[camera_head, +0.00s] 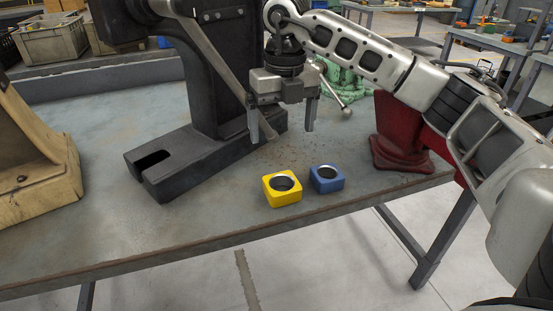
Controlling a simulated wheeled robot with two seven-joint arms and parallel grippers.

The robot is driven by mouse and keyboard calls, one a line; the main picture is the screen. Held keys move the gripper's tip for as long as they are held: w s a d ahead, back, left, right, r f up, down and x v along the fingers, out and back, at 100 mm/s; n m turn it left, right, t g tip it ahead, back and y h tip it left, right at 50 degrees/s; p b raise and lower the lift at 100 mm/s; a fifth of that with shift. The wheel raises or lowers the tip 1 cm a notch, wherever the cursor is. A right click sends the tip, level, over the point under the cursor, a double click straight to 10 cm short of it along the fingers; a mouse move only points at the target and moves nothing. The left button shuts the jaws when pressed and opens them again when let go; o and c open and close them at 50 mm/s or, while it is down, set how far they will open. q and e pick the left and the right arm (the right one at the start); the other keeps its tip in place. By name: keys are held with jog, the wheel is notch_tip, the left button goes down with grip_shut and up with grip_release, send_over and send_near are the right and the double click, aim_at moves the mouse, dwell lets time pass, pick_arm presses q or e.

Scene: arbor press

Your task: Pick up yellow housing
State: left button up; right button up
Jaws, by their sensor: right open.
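The yellow housing (283,199) is a small rounded block with a round metal-lined hole in its top. It sits upright on the workbench near the front edge. A similar blue housing (327,187) stands just to its right, very close to it. My right gripper (283,130) points down above and behind the two housings, its fingers apart and nothing between them. The black arbor press (215,70) stands behind on the bench, with its slotted base to the left of the gripper. My left gripper is not in view.
The bench top (150,225) is clear left of the housings. The press lever (215,65) slants down close to my right gripper's left finger. A red stand (402,135) is at the right, a green object (343,80) behind, and a yellowish casting (35,150) at the left.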

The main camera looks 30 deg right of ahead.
send_near(282, 183)
jog(key=shift+s+a+f+p, duration=0.2)
jog(key=shift+s+a+f, duration=0.1)
jog(key=shift+s, duration=0.35)
jog(key=shift+s+a+f+p, duration=0.2)
jog(key=shift+s+a+f, duration=0.15)
jog(key=shift+s, duration=0.25)
jog(key=shift+w+a+f+p, duration=0.1)
jog(key=shift+f+p, duration=0.25)
jog(key=shift+f, duration=1.2)
jog(key=shift+w+a+f+p, duration=0.1)
jog(key=shift+f+p, duration=0.2)
jog(key=shift+f, duration=1.3)
jog(key=c, duration=1.2)
